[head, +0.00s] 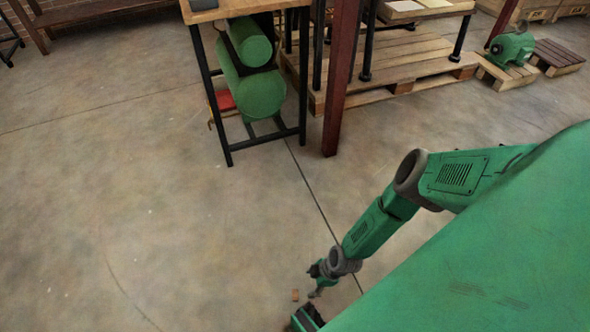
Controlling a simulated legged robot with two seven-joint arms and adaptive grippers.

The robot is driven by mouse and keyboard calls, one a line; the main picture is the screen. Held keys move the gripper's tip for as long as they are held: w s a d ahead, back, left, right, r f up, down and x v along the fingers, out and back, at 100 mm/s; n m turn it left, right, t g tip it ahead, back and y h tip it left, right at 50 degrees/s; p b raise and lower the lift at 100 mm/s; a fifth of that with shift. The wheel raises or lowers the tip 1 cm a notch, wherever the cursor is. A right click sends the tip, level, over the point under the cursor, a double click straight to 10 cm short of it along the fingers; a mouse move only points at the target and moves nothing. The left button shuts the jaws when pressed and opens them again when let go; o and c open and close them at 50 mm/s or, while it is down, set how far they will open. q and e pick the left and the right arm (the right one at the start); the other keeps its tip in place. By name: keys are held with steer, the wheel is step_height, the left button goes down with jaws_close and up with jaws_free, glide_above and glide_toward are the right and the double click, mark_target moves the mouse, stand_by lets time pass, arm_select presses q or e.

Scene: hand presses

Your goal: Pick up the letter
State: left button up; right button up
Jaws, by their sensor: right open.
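A small orange-brown piece (295,295) lies on the concrete floor near the bottom centre of the head view. It may be the letter, but it is too small to read any shape or marking. My right gripper (313,284) is just to the right of this piece, low over the floor. It is open, with nothing seen between its fingers, and a small gap shows between it and the piece. My left gripper is not in view.
A black-framed table (229,160) with green cylinders (262,95) stands at the top centre, beside a dark red post (341,90). Wooden pallets (400,72) and a green motor (511,48) are at the back right. The floor at left is clear.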

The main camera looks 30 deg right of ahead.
mark_target(295, 295)
steer(key=b+x, duration=0.1)
steer(key=x, duration=0.2)
steer(key=d+b+x, duration=0.1)
steer(key=b+x, duration=0.2)
steer(key=x, duration=0.2)
steer(key=shift+s+d+f+b, duration=0.1)
steer(key=shift+d+f+b, duration=0.1)
steer(key=shift+f+b, duration=0.35)
steer(key=a+f+b, duration=0.1)
steer(key=a+f, duration=0.1)
steer(key=f, duration=0.1)
steer(key=a+f+b, duration=0.1)
steer(key=shift+f+b, duration=0.35)
steer(key=shift+f, duration=0.05)
steer(key=shift+d, duration=0.1)
steer(key=shift+c, duration=1)
steer(key=c, duration=0.7)
